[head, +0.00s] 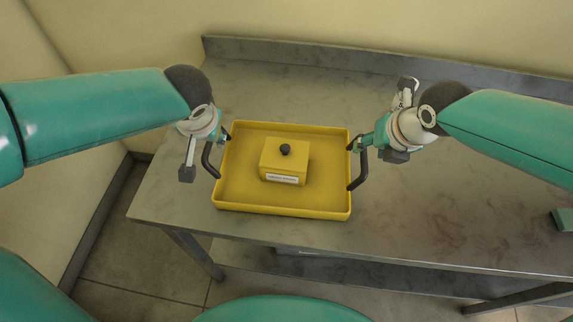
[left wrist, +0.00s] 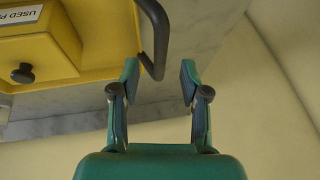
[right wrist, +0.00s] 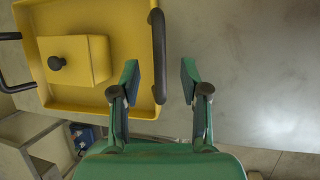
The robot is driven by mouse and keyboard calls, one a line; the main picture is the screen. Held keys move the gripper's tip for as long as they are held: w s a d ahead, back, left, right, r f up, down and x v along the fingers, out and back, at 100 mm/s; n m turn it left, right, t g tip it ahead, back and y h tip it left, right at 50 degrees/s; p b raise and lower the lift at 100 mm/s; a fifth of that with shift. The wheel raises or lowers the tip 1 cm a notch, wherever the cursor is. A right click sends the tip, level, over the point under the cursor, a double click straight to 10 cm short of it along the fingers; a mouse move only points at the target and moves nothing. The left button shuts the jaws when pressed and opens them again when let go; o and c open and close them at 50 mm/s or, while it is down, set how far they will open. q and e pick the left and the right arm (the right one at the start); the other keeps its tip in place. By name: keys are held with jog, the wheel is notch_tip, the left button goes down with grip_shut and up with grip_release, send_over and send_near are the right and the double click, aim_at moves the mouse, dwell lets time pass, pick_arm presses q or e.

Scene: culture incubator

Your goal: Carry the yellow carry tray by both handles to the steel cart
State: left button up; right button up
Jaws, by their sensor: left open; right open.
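The yellow carry tray (head: 230,190) lies flat on a steel-topped table. It carries a yellow box (head: 284,160) with a black knob and a white label. My left gripper (head: 225,136) is open at the dark left handle (head: 209,162); in the left wrist view the handle's end (left wrist: 157,50) shows between its fingertips (left wrist: 159,72). My right gripper (head: 356,146) is open at the dark right handle (head: 359,172); in the right wrist view that handle (right wrist: 158,40) reaches between its spread fingertips (right wrist: 159,73). I cannot identify the steel cart.
The steel table (head: 460,200) has free room right of the tray and a raised edge (head: 300,55) along the back wall. Its front edge is close to the tray. A green object (head: 563,219) shows at the right picture edge. A blue item (right wrist: 84,138) shows low in the right wrist view.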

aim_at(365, 151)
pick_arm(q)
jog(key=shift+x, duration=2.55)
pick_arm(e)
jog(key=shift+x, duration=2.5)
pick_arm(q)
jog(key=shift+c, duration=0.3)
pick_arm(e)
jog(key=shift+c, duration=0.3)
pick_arm(q)
grip_shut()
pick_arm(e)
grip_shut()
pick_arm(q)
jog(key=shift+r, duration=0.1)
pick_arm(e)
jog(key=shift+w+r, duration=0.1)
